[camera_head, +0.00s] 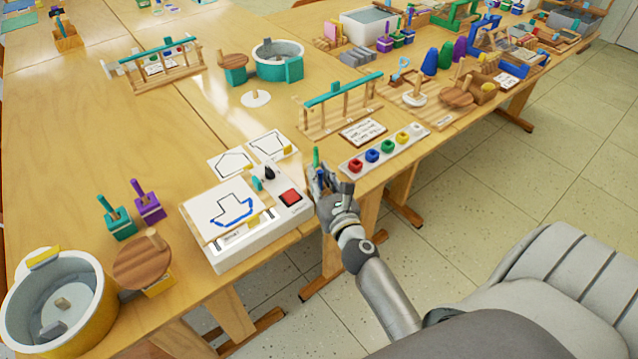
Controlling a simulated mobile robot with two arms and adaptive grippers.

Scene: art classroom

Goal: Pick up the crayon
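A thin green upright stick (316,157), which may be the crayon, shows just above the fingers of my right gripper (318,177). A small dark blue piece (321,180) shows among the fingers. The gripper is at the table's front edge, between a white box and a row of coloured pots. The fingers partly hide both pieces, and I cannot tell whether they are shut on either one or only beside them. My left gripper is not in view.
The white box (226,262) has a red button (291,197) and a sheet with a blue-marked outline. The white strip (416,146) of coloured pots is right of the gripper. A wooden rack (343,99) stands behind. A yellow tub (92,318) is front left.

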